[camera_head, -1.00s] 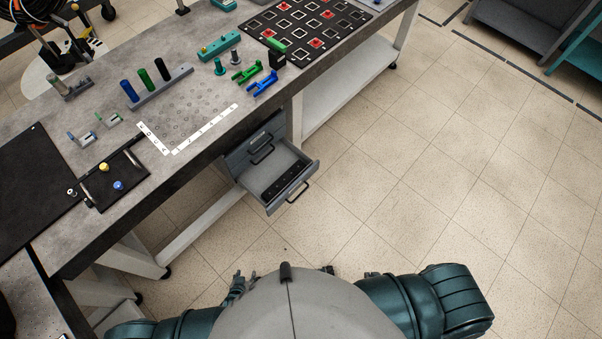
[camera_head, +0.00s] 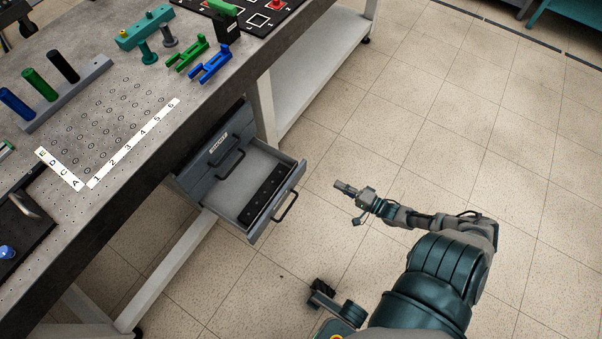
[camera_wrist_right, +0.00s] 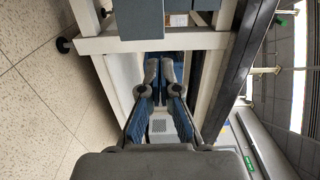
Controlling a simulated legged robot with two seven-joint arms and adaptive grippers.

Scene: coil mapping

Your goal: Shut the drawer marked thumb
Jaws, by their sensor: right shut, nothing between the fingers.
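An open grey drawer (camera_head: 237,188) juts from a cabinet under the workbench, its black handle (camera_head: 287,206) facing my right arm. A black strip lies inside it. Above it a closed drawer front (camera_head: 214,156) has a handle and a pale label too small to read. No label shows on the open drawer's front. My right gripper (camera_head: 343,187) is shut and empty, right of the open drawer and apart from it. Its fingers also show in the right wrist view (camera_wrist_right: 160,72). A dark part of mine at the bottom may be my left gripper (camera_head: 322,288); its jaws are unclear.
The workbench (camera_head: 120,120) carries coloured cylinders, green and blue brackets and a marked hole grid. A white bench leg (camera_head: 262,108) and lower shelf (camera_head: 315,80) stand beyond the drawer. The tiled floor (camera_head: 420,140) to the right is clear.

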